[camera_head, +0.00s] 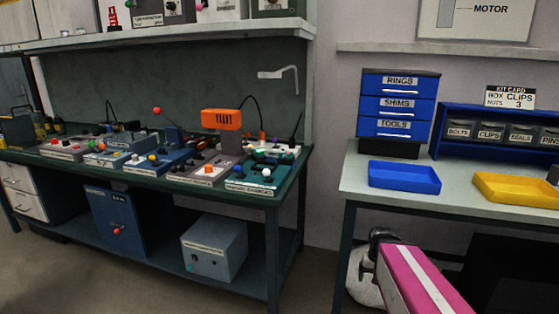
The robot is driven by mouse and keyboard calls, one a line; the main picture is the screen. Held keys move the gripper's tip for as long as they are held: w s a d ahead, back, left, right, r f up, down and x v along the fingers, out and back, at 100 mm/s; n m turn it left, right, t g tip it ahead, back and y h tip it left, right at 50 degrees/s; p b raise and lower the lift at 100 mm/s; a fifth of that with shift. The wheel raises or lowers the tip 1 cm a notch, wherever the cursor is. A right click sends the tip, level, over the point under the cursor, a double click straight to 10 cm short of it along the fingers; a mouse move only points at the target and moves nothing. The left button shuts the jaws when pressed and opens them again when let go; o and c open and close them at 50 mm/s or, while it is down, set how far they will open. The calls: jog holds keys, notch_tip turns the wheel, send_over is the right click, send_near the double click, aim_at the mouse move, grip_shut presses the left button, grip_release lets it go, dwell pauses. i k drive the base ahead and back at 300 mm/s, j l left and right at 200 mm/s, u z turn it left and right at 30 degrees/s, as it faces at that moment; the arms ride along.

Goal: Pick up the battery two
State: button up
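I cannot make out anything marked as battery two; the labels on the bench devices are too small to read. Several small devices with coloured knobs stand on the green-topped bench (262,188) at left, among them a teal one (250,178) and a blue one (165,160). A pink part with a white stripe (425,280), which looks like my arm, comes in at the bottom right. A dark end piece (380,240) at its upper left may be my gripper. Its fingers cannot be made out, and I see nothing held.
An orange unit (221,119) stands on the bench. Below are a blue cabinet (115,225) and a grey box (215,247). The right table (400,200) holds a blue tray (404,177), a yellow tray (515,190), a drawer unit (398,105) and a bin rack. Open floor (110,285) lies at lower left.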

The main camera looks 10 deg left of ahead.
aim_at(285, 158)
jog(key=u, duration=0.75)
jog(key=i+j, duration=0.1)
jog(key=j, duration=0.3)
jog(key=i+j+z, duration=0.15)
jog(key=j, duration=0.6)
